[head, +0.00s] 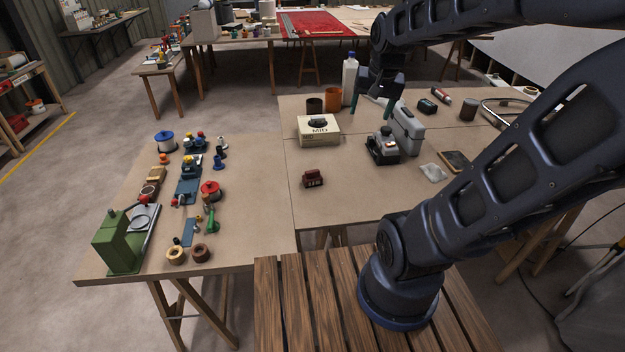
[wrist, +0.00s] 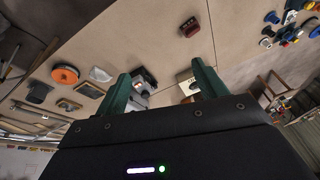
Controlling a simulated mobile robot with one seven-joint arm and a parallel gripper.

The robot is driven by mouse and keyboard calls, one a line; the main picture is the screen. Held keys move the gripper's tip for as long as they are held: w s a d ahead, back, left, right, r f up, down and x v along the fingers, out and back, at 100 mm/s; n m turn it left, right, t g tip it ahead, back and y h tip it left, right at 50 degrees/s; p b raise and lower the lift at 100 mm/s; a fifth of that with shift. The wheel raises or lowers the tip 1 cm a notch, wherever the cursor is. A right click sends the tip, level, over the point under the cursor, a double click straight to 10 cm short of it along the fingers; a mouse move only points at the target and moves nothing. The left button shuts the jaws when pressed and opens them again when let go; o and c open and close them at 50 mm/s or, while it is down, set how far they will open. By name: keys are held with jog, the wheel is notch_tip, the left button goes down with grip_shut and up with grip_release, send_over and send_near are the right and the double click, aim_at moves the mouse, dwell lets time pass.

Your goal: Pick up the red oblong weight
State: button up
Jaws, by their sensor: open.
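A small dark red oblong block (head: 313,179), which looks like the red weight, lies on the tan tabletop just left of centre in the head view. It also shows in the wrist view as a small dark red block (wrist: 189,27) near the top, beyond the fingertips. My gripper (head: 372,109) has green fingers and is up behind and to the right of the block, in front of a white bottle. In the wrist view the fingers (wrist: 161,72) are spread apart with nothing held between them. The block is apart from my gripper.
A cream box marked MTD (head: 318,139) stands behind the block. A dark grey machine (head: 382,147) and a grey case (head: 407,130) are to its right. Several small parts and a green machine (head: 117,243) occupy the left tabletop. The tabletop around the block is clear.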

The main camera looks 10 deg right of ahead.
jog(key=w+a+f+m, duration=0.2)
jog(key=w+f+m, duration=0.15)
jog(key=w, duration=0.35)
jog(key=m+g, duration=0.4)
jog(key=m, duration=0.5)
send_over(312, 170)
jog(key=f, duration=2.3)
jog(key=shift+s+d+f, duration=0.2)
jog(key=shift+s+f, duration=0.1)
jog(key=shift+f, duration=0.05)
jog(key=shift+w+a+f, duration=0.15)
jog(key=shift+a+f, duration=0.05)
jog(key=shift+f, duration=5.75)
grip_shut()
jog(key=shift+r, duration=0.1)
